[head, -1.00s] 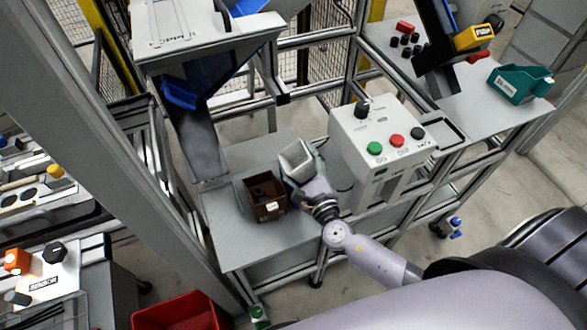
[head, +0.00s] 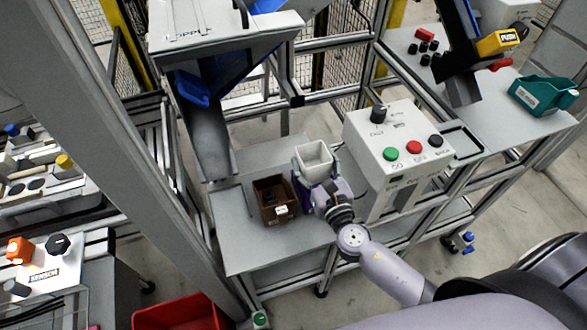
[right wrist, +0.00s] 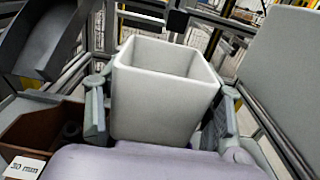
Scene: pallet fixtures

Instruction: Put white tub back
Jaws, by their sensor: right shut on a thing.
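The white tub (head: 315,158) is an open-topped, square container, held nearly upright above the grey table (head: 240,232). My right gripper (head: 318,170) is shut on it, with one finger on each side. In the right wrist view the tub (right wrist: 165,95) fills the middle between the two fingers of the gripper (right wrist: 160,112), and its inside looks empty as far as it shows. Whether its bottom touches the table is hidden. My left gripper is not in view.
A brown bin (head: 275,207) with a white label stands just left of the tub; its label reads 30 mm in the wrist view. A control box (head: 398,145) with green, red and black buttons stands to the right. A dark chute (head: 205,140) comes down behind left. The table's front left is clear.

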